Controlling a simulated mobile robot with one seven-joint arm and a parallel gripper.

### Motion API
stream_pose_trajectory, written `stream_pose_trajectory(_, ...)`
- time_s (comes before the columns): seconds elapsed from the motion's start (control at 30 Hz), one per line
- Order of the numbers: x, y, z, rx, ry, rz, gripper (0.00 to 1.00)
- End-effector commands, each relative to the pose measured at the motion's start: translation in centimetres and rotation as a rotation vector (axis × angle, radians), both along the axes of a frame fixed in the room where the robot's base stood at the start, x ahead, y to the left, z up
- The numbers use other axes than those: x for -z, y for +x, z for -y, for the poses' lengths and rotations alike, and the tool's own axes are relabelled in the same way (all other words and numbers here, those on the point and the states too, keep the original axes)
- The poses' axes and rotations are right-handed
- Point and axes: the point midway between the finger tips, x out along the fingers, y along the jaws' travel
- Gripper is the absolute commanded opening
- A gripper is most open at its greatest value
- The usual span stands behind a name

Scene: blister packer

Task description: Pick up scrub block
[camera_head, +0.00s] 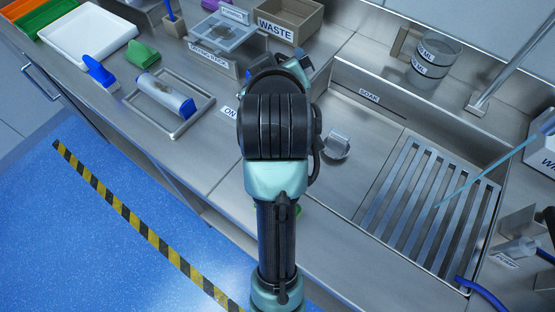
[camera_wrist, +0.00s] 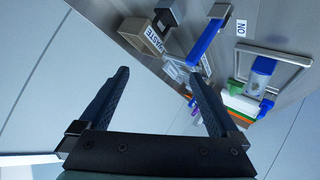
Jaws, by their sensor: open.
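My gripper (camera_wrist: 160,75) is open and empty in the wrist view, its two dark fingers well apart with open air between them. In the head view my own arm hides most of it. No object is labelled as the scrub block. The green block also shows in the wrist view (camera_wrist: 234,86), beyond the right finger. Neither touches the gripper.
A blue-capped cylinder (camera_head: 166,94) lies in a metal frame (camera_head: 207,103). A WASTE box (camera_head: 291,20), a drying rack (camera_head: 222,32) and a white tray (camera_head: 88,38) stand behind. A blue bar (camera_wrist: 207,42) shows beyond the fingers. A slatted grate (camera_head: 430,205) lies right.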

Motion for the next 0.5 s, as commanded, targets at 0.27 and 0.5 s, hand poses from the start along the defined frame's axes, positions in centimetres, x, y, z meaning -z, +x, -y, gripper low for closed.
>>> stream_pose_trajectory(0.27, 1.2, -4.4, 0.0, -0.098, -0.114, -0.385, 0.97)
stream_pose_trajectory(0.5, 1.9, -10.5, 0.0, -0.218, -0.183, -0.71, 0.97)
